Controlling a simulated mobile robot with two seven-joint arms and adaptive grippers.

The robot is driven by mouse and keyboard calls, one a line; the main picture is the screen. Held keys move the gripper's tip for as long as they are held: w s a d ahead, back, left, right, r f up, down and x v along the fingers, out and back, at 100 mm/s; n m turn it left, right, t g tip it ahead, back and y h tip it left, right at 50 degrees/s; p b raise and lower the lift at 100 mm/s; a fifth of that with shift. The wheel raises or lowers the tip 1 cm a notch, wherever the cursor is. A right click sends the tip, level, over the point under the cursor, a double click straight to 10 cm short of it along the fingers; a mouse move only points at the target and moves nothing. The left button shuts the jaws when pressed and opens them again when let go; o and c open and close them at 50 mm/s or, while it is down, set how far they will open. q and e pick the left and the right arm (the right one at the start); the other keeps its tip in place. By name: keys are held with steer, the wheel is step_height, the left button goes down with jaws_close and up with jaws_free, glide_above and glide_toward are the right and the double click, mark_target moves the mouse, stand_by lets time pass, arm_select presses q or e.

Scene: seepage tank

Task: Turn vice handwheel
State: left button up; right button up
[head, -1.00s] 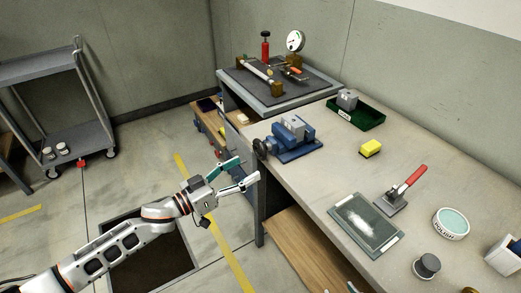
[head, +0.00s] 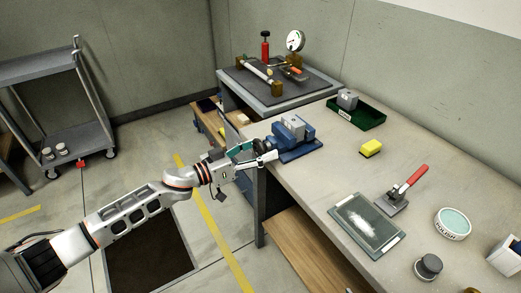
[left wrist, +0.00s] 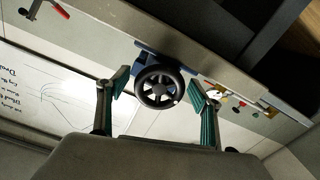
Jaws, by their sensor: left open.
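The blue vice (head: 296,142) stands at the left edge of the workbench, with a grey metal block (head: 293,123) in its jaws. Its black spoked handwheel (left wrist: 158,87) shows in the left wrist view, between and just beyond my open fingers. In the head view the wheel is mostly hidden by my gripper. My left gripper (head: 258,153) is open at the vice's wheel end; in the left wrist view its teal-padded fingers (left wrist: 158,90) stand apart on either side of the wheel, with gaps visible on both sides. My right gripper is not in view.
The workbench (head: 320,180) edge runs close to my gripper. A yellow block (head: 370,148), a green tray (head: 357,114), a red-handled tool (head: 403,190) and a dark plate (head: 367,226) are on the bench. A raised platform (head: 280,99) with a gauge stands behind the vice.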

arm_select(q)
steer(key=c, duration=1.1)
steer(key=shift+c, duration=0.2)
steer(key=shift+r, duration=0.1)
steer(key=shift+m+p, duration=0.65)
steer(key=shift+m, duration=0.65)
steer(key=shift+m+p, duration=0.3)
steer(key=shift+m, duration=1.8)
